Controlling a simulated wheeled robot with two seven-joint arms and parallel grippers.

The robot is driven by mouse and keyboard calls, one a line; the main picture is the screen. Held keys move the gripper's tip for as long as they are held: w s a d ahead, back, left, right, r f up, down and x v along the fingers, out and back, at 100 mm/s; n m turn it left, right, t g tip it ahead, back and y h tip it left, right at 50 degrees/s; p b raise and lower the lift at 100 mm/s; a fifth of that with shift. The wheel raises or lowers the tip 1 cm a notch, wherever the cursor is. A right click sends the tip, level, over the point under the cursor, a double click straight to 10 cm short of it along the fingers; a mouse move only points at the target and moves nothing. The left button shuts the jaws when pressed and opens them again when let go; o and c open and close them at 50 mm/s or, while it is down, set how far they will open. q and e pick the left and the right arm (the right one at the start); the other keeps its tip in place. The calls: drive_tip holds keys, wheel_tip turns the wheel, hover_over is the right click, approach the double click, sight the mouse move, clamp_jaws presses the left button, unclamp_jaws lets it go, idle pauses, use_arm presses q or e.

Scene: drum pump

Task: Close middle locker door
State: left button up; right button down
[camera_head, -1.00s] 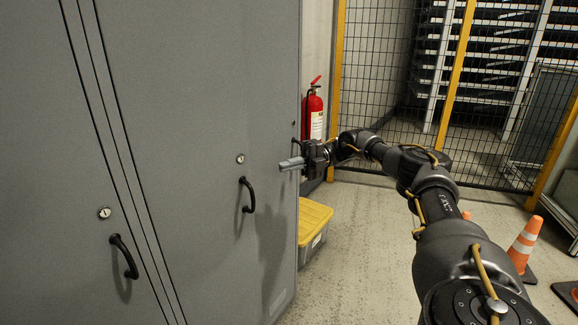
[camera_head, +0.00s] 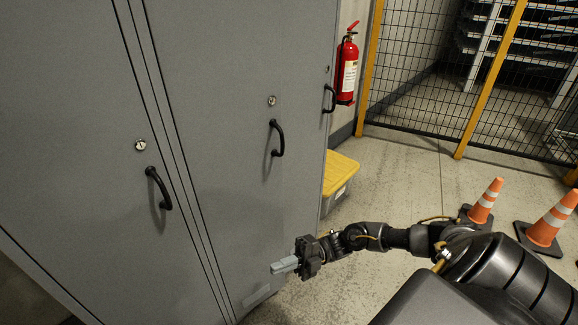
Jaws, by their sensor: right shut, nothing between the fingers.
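Grey locker doors fill the left and centre of the head view. The middle locker door (camera_head: 225,60) has a black handle (camera_head: 277,138) and a round lock above it. It looks about flush with the door to its left; I cannot tell if a small gap is left. My right gripper (camera_head: 276,268) is shut and empty, its fingers pointing left, low in front of the middle door's lower part. I cannot tell whether it touches the door. My left gripper is not in view.
The left locker door (camera_head: 70,120) has its own handle (camera_head: 158,188). Another handle (camera_head: 329,98) shows at the lockers' right edge. A yellow-lidded box (camera_head: 340,172), a fire extinguisher (camera_head: 347,70), a mesh fence and orange cones (camera_head: 486,200) stand to the right. Floor between is clear.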

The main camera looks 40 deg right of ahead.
drive_tip(key=s+a+r+m+t+h, duration=0.1)
drive_tip(key=s+a+m+t, duration=0.1)
drive_tip(key=a+t, duration=0.25)
drive_tip(key=w+d+r+m+t+h, duration=0.3)
drive_tip(key=d+r+m+t+h, duration=0.75)
drive_tip(key=d+r+h, duration=0.6)
drive_tip(key=h+b, duration=0.2)
drive_tip(key=h, duration=0.2)
approach(282, 160)
drive_tip(key=shift+m+y, duration=0.25)
drive_tip(key=shift+m, duration=0.1)
drive_tip(key=w, duration=0.5)
drive_tip(key=shift+d+r, duration=0.2)
drive_tip(key=shift+d, duration=0.05)
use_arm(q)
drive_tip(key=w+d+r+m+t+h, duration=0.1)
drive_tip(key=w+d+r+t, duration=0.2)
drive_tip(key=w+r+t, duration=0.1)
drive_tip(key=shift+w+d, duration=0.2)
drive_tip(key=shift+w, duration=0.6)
use_arm(e)
drive_tip(key=shift+w, duration=0.9)
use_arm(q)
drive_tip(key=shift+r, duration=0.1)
use_arm(e)
drive_tip(key=shift+d, duration=0.1)
